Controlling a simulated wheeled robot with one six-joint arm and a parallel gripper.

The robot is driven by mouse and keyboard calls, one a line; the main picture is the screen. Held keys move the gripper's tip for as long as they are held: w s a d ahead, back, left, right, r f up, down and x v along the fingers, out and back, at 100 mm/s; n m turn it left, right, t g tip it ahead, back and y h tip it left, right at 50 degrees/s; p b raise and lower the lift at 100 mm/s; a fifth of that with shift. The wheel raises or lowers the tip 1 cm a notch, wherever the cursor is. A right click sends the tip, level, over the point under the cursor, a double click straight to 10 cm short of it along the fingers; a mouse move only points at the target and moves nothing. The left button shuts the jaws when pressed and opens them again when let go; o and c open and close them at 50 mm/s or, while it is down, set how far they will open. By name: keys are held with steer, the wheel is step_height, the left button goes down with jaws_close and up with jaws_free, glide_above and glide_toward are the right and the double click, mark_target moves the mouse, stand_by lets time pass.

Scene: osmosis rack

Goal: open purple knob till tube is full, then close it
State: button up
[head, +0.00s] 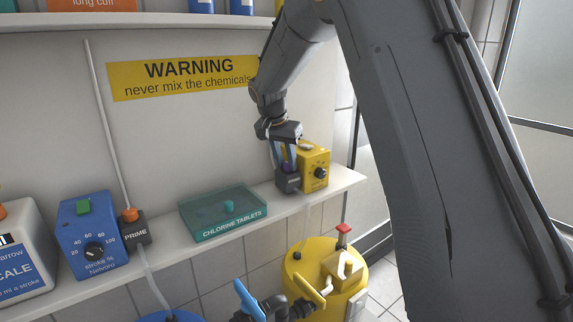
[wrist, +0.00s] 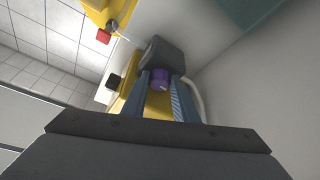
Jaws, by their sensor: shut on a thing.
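The purple knob (wrist: 161,80) sits on a dark grey block (wrist: 165,55) beside the yellow pump box (head: 316,168). My gripper (wrist: 162,88) is shut on the purple knob, with one blue-grey finger on each side of it. In the head view my gripper (head: 285,163) points down at the dark block, and only a bit of purple shows between the fingers. I cannot tell how full the tube is.
The shelf (head: 345,179) also holds a teal chlorine tablets box (head: 200,231), a blue pump (head: 85,235) and its orange prime knob (head: 130,215). The yellow tank with a red-topped fitting (head: 343,228) stands below. A warning sign (head: 180,78) is on the wall.

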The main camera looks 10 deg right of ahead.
mark_target(284, 163)
steer(key=m+b, duration=0.1)
steer(key=m+h+b, duration=0.1)
steer(key=shift+w+a+m+g, duration=0.15)
steer(key=shift+w+m+g, duration=0.15)
steer(key=shift+m, duration=0.1)
steer(key=m+g+b, duration=0.1)
steer(key=m, duration=0.2)
steer(key=shift+w+m+h+b, duration=0.1)
steer(key=shift+m+h+b, duration=0.2)
steer(key=shift+b, duration=0.05)
steer(key=m+g, duration=0.1)
steer(key=m, duration=0.2)
steer(key=m+g, duration=0.1)
steer(key=m, duration=0.1)
steer(key=shift+w+g+b, duration=0.25)
steer(key=shift+g+b, duration=0.05)
steer(key=shift+b, duration=0.1)
steer(key=shift+r+m, duration=0.1)
steer(key=shift+m, duration=0.3)
steer(key=o, duration=0.8)
step_height(284, 163, up, 10)
steer(key=shift+b, duration=1)
